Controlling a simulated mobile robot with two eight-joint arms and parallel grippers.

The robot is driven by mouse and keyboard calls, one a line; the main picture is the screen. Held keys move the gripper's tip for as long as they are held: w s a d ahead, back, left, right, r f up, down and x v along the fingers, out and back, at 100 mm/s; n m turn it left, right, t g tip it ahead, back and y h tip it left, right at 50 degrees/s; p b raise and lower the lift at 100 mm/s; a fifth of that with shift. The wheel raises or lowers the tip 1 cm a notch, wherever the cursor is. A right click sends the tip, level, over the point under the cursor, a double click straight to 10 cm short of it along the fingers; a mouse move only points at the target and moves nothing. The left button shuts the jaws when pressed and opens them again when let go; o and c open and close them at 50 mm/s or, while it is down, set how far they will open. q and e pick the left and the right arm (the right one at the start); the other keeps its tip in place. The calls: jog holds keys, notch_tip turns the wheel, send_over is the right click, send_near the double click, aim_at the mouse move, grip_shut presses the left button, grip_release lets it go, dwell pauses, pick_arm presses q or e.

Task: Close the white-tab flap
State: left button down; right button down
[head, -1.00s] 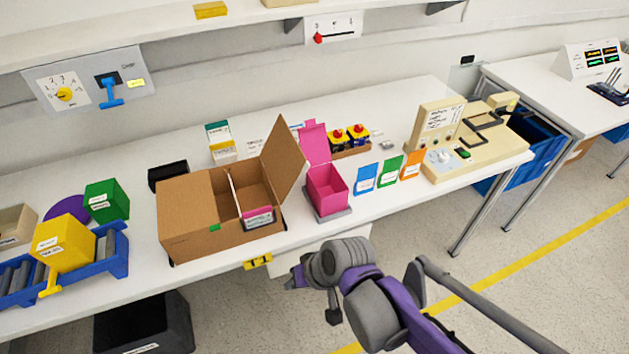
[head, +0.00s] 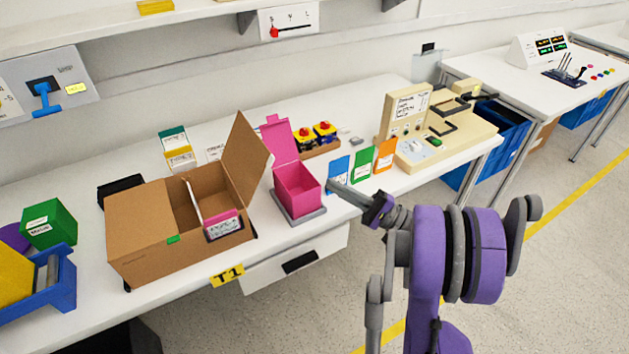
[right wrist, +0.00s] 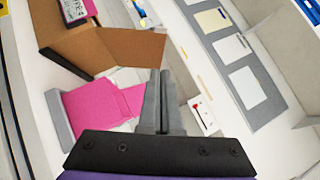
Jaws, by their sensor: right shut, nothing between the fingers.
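A brown cardboard box (head: 150,244) stands on the table; its left top flap (head: 138,212) lies shut with a green tab (head: 173,239) at its edge. Its right flap (head: 245,160) stands up open; it also shows in the right wrist view (right wrist: 130,46). I cannot make out a white tab on either flap. A thin pale-edged panel (head: 193,200) stands inside the box. My right gripper (head: 331,184) is shut and empty, right of the pink box and apart from the cardboard box. Its fingers show in the right wrist view (right wrist: 161,75).
An open pink box (head: 298,190) with a raised pink lid (head: 280,140) stands between the cardboard box and my right gripper. Blue (head: 337,172), green (head: 362,164) and orange (head: 385,155) cards stand close by. A beige machine (head: 440,135) is farther right.

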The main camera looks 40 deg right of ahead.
send_near(269, 158)
jog(key=w+d, duration=0.1)
jog(key=w, duration=0.3)
jog(key=shift+w+a+r+p, duration=0.3)
jog(key=shift+a+r+p, duration=0.1)
jog(key=shift+a, duration=0.35)
jog(key=shift+w+a+r+p, duration=0.3)
jog(key=shift+a+r, duration=0.1)
jog(key=shift+a, duration=0.35)
